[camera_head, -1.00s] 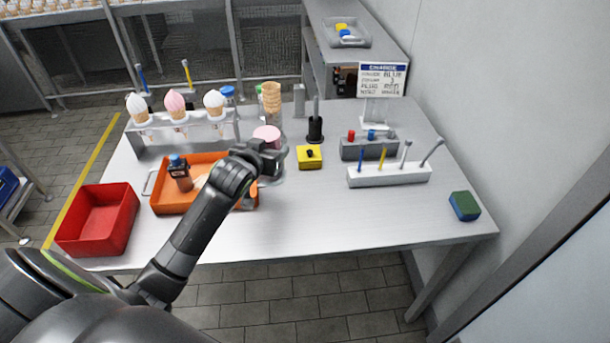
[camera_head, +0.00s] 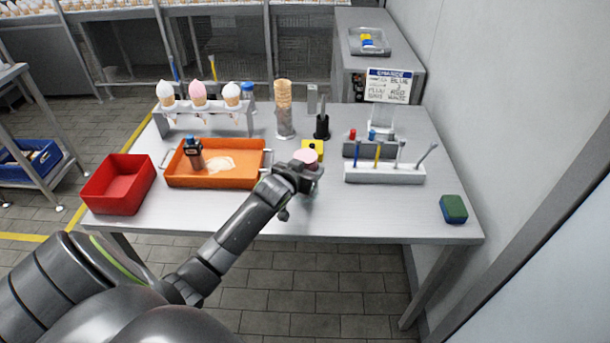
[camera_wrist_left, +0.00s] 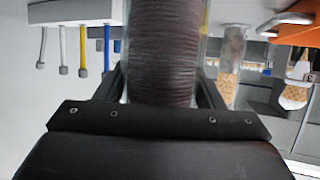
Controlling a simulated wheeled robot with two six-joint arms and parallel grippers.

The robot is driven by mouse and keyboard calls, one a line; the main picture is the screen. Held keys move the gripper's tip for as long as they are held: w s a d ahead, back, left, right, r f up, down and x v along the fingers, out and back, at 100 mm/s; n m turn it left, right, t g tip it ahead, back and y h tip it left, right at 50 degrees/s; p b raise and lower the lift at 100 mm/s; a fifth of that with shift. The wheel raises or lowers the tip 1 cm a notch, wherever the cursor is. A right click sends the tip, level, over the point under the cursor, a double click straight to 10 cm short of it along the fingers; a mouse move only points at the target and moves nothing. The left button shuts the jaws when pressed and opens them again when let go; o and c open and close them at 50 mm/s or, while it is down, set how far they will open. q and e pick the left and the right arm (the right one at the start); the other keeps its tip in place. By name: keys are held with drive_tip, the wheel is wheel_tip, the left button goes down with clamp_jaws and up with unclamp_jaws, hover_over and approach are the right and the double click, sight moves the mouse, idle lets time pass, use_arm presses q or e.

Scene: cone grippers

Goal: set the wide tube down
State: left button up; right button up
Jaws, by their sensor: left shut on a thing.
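My left gripper (camera_head: 303,172) is shut on the wide tube. In the left wrist view the tube (camera_wrist_left: 163,50) is clear-walled, filled with tightly ridged dark brownish contents, and stands between the two fingers (camera_wrist_left: 163,92). It is over the table (camera_head: 365,210), right of the orange tray (camera_head: 240,182) and in front of the yellow block. Its lower end is hidden, so I cannot tell whether it touches the table. My right gripper is not in view.
A narrow tube of cones (camera_head: 284,110), a black holder (camera_head: 322,127) and the yellow block (camera_head: 313,146) stand behind the gripper. A white rack (camera_head: 385,174) with several sticks is to the right. The front right table is bare up to a green-blue block (camera_head: 453,209).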

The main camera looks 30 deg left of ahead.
use_arm(q)
drive_tip(key=shift+f, duration=1.45)
drive_tip(key=shift+f, duration=0.15)
drive_tip(key=o, duration=1.2)
drive_tip(key=shift+s, duration=0.1)
drive_tip(key=v, duration=1.2)
